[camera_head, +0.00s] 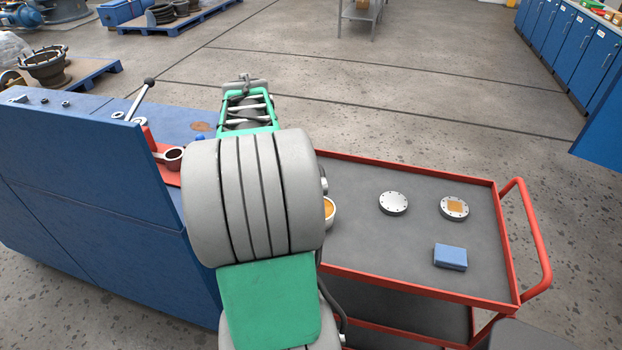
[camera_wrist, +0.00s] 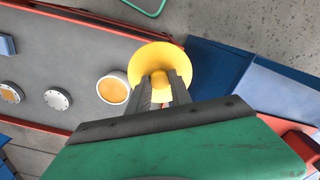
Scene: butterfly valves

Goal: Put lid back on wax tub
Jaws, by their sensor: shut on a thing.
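My gripper (camera_wrist: 161,82) is shut on the yellow lid (camera_wrist: 160,54) at its middle knob in the wrist view. The lid is a round, shallow yellow disc, held off to the right of the open wax tub (camera_wrist: 113,90) and close beside it in the picture. The tub is white with orange wax inside. In the head view the tub (camera_head: 330,212) stands on the grey cart top, partly hidden behind my arm. My gripper and the lid are hidden behind my arm there.
The red-rimmed cart (camera_head: 420,172) also carries a metal flange disc (camera_head: 393,203), another disc with an orange square (camera_head: 454,208) and a blue block (camera_head: 450,256). A blue bench (camera_head: 110,190) with a lever and a dark cup (camera_head: 174,158) stands left of the cart.

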